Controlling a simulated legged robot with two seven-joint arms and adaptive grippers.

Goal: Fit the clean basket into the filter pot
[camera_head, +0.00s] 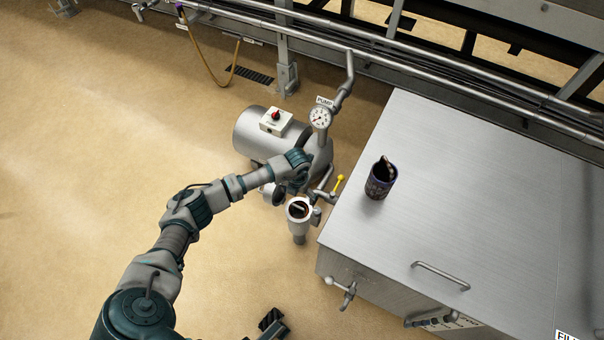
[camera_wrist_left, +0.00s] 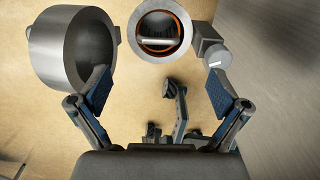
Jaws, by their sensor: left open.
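The filter pot (camera_head: 298,214) stands beside the pump, left of the steel cabinet. The wrist view shows the pot (camera_wrist_left: 138,29) from above, with an orange ring inside its rim. A dark interior with a pale bar across it (camera_wrist_left: 160,41) looks like a basket seated inside; whether it is the clean one I cannot tell. A dark, purple-blotched basket-like cup (camera_head: 381,180) stands on the cabinet. My left gripper (camera_wrist_left: 158,74) is open and empty above the pot; its fingers are largely hidden in the head view. My right gripper (camera_head: 272,322) is partly visible at the bottom edge.
The steel cabinet (camera_head: 470,190) fills the right side. A grey open cylinder (camera_wrist_left: 50,50) is left of the pot. The floor at left is clear.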

